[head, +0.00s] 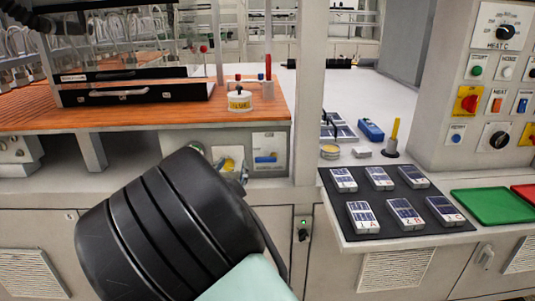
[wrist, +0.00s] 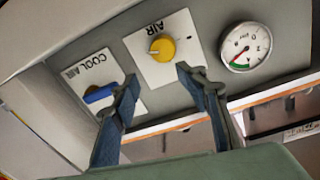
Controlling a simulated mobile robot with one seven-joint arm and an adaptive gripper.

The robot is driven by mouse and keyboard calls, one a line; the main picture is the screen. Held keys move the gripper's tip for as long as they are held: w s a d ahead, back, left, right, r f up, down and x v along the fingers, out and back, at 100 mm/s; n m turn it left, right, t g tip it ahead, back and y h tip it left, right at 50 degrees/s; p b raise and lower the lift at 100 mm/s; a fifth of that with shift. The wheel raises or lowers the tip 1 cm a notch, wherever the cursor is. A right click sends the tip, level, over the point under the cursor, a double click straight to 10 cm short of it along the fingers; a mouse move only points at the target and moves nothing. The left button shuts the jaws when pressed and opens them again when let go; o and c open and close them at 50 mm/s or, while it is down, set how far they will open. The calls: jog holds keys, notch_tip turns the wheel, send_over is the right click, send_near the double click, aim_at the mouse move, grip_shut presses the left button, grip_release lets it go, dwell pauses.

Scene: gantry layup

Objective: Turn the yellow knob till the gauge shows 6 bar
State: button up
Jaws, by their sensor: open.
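The yellow knob (wrist: 162,48) sits on a white plate marked AIR in the wrist view, with a pale mark on its left side. It is partly visible in the head view (head: 229,166). The round gauge (wrist: 246,47) is to its right in the wrist view; it has a red needle and a green band, but its figures are too small to read. My gripper (wrist: 157,76) is open and empty, its fingertips just below the knob in the wrist view and apart from it. In the head view my dark wrist hides part of the panel.
A blue lever (wrist: 100,94) on the COOL AIR plate is close to the left finger in the wrist view. The orange bench top (head: 150,115) overhangs the panel. A black mat (head: 385,215) with several packs lies right.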

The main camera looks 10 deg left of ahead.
aim_at(228, 166)
jog(key=shift+w+a+f, duration=0.95)
jog(key=shift+a+f, duration=0.1)
jog(key=shift+f, duration=0.1)
jog(key=shift+w+d+r, duration=0.1)
jog(key=shift+d+r, duration=0.1)
jog(key=shift+r, duration=0.05)
jog(key=shift+a+f, duration=0.1)
jog(key=shift+f, duration=0.05)
grip_shut()
jog(key=shift+f+g+b, duration=0.2)
jog(key=shift+g+b, duration=0.1)
jog(key=shift+b, duration=0.4)
jog(key=shift+r+m, duration=0.15)
jog(key=shift+m, duration=0.15)
grip_release()
